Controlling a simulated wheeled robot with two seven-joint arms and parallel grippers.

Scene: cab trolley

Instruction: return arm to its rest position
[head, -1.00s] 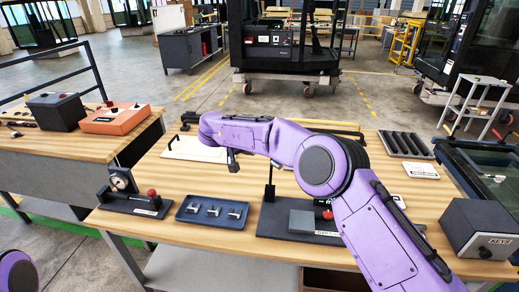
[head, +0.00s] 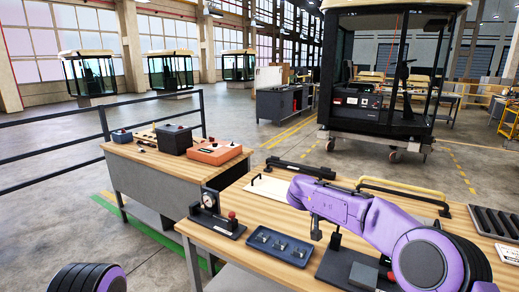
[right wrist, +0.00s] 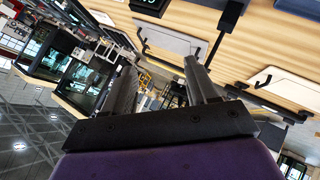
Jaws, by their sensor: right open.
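My right arm, purple with dark joints, comes in from the lower right in the head view and reaches left over the wooden table (head: 190,228). A small dark part hangs below its far end, above the table beside the blue tray (head: 280,246); I cannot tell there whether it is a finger. In the right wrist view my right gripper (right wrist: 160,67) has its two dark fingers apart, with nothing held between them. That view is strongly tilted, with table items beyond the fingers. Only a ribbed purple piece of my left arm shows at the lower left; its gripper is out of view.
A gauge stand (head: 210,208), a dark board (head: 345,270) and a yellow bar (head: 402,186) are on the table near my arm. A second bench with an orange box (head: 215,151) stands left. A railing (head: 105,120) and open floor lie beyond.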

